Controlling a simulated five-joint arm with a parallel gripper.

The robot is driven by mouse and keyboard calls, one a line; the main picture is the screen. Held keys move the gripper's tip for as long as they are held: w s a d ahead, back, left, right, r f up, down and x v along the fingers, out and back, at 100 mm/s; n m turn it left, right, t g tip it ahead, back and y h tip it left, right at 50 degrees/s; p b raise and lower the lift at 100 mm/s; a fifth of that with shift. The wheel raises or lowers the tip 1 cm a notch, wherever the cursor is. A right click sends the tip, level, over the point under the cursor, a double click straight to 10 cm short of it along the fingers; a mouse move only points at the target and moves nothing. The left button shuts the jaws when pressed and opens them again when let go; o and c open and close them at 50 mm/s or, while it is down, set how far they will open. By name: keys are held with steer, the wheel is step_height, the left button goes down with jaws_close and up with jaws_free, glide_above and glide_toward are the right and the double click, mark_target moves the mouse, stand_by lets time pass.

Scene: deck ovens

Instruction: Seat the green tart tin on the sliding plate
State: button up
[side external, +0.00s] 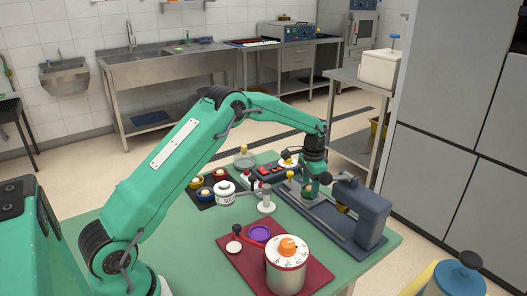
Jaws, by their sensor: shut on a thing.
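My gripper (309,188) points down over the dark blue-grey slide fixture (333,221) at the right of the green table. It is shut on a small green thing low between its jaws, which looks like the green tart tin. My own green jaws and arm hide most of it, and I cannot tell whether it touches the fixture. The sliding plate lies along the fixture's bed and is largely covered by my gripper.
In front, a red tray (238,262) carries an orange-knobbed timer (287,266) and a purple dish (260,232).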

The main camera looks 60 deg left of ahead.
steer(key=shift+f, duration=0.55)
stand_by(0.4)
steer(key=o, duration=0.7)
steer(key=shift+r, duration=0.1)
step_height(320, 180, up, 11)
steer(key=shift+f, duration=0.1)
stand_by(1.3)
stand_by(0.4)
